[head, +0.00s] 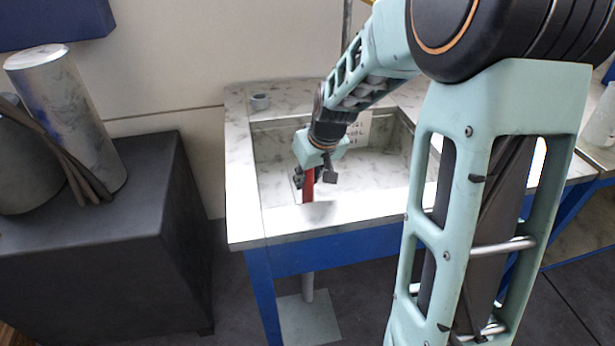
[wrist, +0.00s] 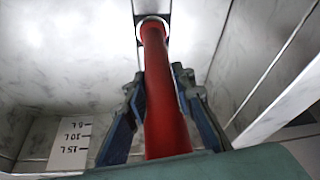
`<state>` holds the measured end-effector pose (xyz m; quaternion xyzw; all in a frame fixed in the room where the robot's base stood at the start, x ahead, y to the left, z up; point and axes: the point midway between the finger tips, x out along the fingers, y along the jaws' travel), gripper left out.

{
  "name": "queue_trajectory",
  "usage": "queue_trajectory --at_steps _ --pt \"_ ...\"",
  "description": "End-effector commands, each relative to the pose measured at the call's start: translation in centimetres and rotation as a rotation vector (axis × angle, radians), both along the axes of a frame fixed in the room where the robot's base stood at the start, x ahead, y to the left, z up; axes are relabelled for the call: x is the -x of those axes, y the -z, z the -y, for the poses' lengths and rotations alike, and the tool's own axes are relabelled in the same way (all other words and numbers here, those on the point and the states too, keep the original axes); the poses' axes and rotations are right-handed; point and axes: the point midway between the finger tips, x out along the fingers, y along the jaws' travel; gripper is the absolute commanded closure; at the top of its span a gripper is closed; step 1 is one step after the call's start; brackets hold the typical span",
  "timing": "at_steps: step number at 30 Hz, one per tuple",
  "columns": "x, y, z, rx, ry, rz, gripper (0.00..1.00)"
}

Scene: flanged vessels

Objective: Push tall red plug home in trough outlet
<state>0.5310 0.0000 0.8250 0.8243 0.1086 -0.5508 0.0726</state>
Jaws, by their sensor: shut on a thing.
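The tall red plug (head: 308,187) stands in the pale marbled trough (head: 378,172), near its front left part. In the wrist view the plug (wrist: 160,90) runs away from me to a pale round ring, the outlet (wrist: 152,20). Its far end meets the ring and looks centred on it; how deep it sits I cannot tell. My gripper (wrist: 157,78) is shut on the plug, one finger on each side. In the head view my gripper (head: 318,175) is down inside the trough and partly hides the plug. The outlet is hidden there.
A wall of the trough bears a volume scale (wrist: 70,143). At left, a dark cabinet (head: 110,225) holds a metal cylinder (head: 68,110). Trough walls stand close around my gripper; the floor to its right is clear.

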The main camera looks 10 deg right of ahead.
Motion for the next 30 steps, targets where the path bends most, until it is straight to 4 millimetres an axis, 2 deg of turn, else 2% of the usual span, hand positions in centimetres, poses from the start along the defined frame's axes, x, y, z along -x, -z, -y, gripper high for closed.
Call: queue_trajectory --at_steps 2,3,8,16,20,23,30 --pt "0.0 0.3 0.0 0.0 0.0 0.001 1.0" --pt "0.0 0.2 0.0 0.0 0.0 0.001 0.72" --pt "0.0 0.2 0.0 0.0 0.0 0.001 0.56" --pt "0.0 0.1 0.0 0.0 0.0 0.0 0.56" --pt "0.2 -0.6 0.1 0.001 0.001 0.002 0.56" --pt "0.7 -1.9 0.3 0.001 0.003 0.004 0.56" --pt "2.4 -6.3 0.7 0.001 0.002 0.005 0.56"
